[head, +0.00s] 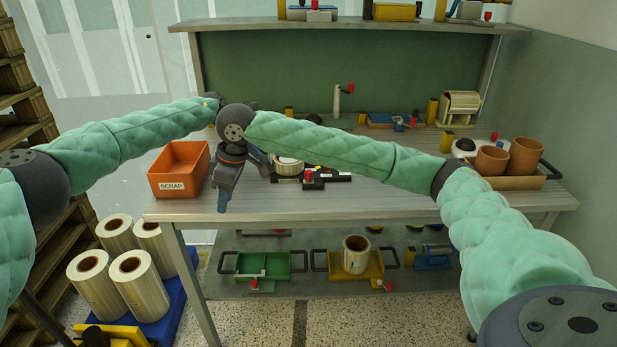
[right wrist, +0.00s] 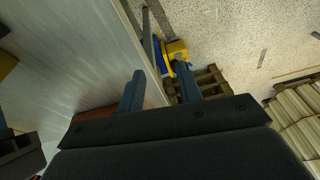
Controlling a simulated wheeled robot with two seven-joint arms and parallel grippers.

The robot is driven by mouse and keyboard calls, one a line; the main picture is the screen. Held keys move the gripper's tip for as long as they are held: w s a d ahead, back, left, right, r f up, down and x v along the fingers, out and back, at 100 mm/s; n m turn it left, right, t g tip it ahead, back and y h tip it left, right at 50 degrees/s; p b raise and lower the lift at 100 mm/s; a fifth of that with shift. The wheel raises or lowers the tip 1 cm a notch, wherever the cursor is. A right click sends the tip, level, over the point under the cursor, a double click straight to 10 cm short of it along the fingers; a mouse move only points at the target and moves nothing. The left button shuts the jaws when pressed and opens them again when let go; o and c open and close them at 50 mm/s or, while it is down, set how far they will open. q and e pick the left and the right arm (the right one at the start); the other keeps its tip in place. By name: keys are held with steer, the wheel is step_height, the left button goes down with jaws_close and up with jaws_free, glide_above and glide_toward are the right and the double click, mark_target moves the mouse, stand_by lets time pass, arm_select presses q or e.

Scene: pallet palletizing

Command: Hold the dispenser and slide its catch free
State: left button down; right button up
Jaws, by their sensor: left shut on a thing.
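The dispenser (head: 312,184) lies on the bench right of the scrap bin, with a pale roll (head: 289,166), dark bars and a red knob. My right arm covers part of it, and I cannot make out the catch. My left gripper (head: 262,164) is largely hidden behind my right wrist; its visible part reaches down to the dispenser's left end, and it is shut on it. My right gripper (head: 226,190) hangs left of the dispenser, by the scrap bin. In the right wrist view its fingers (right wrist: 160,88) stand apart with nothing between them.
The orange scrap bin (head: 179,172) stands close left of my right gripper. Terracotta pots (head: 524,157) sit in a tray at the bench's right end. A shelf below holds a green tray (head: 264,265) and a yellow one (head: 376,272). Rolls (head: 133,277) stand on a blue cart at left.

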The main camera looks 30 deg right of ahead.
steer(key=d+r+h, duration=0.1)
steer(key=d+r, duration=0.4)
steer(key=d, duration=0.3)
steer(key=m+g+h, duration=0.1)
steer(key=m+h, duration=0.1)
glide_above(309, 172)
steer(key=shift+w+a+r, duration=0.15)
steer(key=shift+r, duration=0.25)
steer(key=shift+f, duration=3.5)
jaws_close()
